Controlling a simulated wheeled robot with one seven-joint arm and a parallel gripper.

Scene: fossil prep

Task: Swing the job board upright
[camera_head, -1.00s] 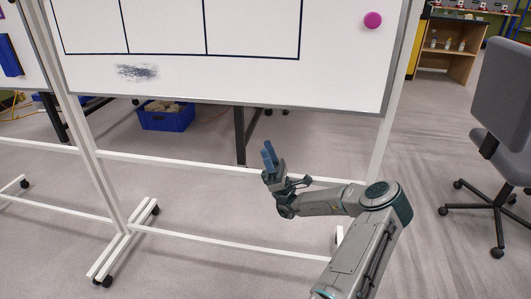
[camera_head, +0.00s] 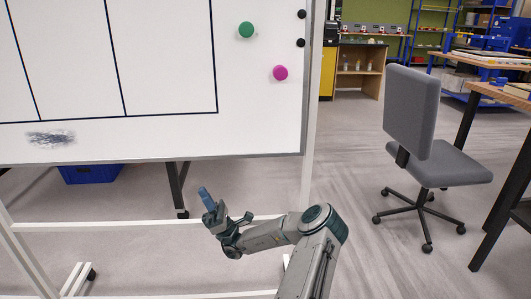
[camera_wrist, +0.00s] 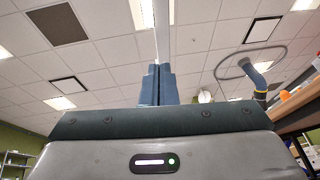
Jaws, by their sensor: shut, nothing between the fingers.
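The job board (camera_head: 170,142) is a white panel with a grey frame, a drawn dark grid and a dark smudge, on a white wheeled stand (camera_head: 308,150). It fills the upper left of the head view; its top and left are cut off. My gripper (camera_head: 204,193) is below the board's lower edge in the picture, apart from it, fingers pointing up. In the wrist view its blue fingers (camera_wrist: 158,85) are together with nothing between them. Above them, a thin pale upright strip, perhaps the board's edge, runs up toward the ceiling.
A grey office chair (camera_head: 415,140) stands right of the board, beside a wooden-topped table (camera_head: 505,95). A blue crate (camera_head: 90,174) lies on the floor behind the board. A wooden cabinet (camera_head: 360,70) stands at the back. Floor between stand and chair is clear.

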